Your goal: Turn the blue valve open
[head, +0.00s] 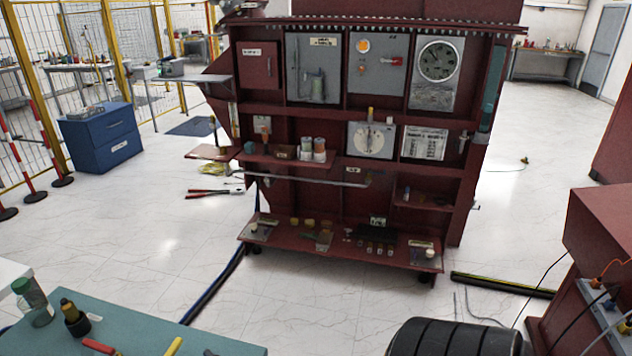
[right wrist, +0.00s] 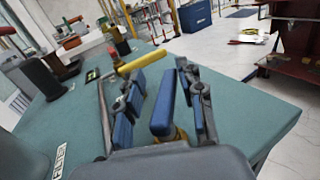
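In the right wrist view a blue lever handle (right wrist: 163,106), which looks like the blue valve, stands between the two fingers of my right gripper (right wrist: 160,76). A bit of brass-coloured body shows at its base; the rest is hidden behind the gripper. The gripper is open, with blue-padded fingers on either side of the handle and a gap on both sides. I cannot tell how far the valve is turned. No gripper is visible in the head view, and my left gripper is in neither view.
The valve is at a teal table (head: 140,325). A yellow handle (right wrist: 135,63) lies just beyond the left finger; it also shows in the head view (head: 173,346), near a red handle (head: 98,345). A glass bottle (head: 32,302) stands at the left. A dark red cabinet (head: 350,140) stands across open floor.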

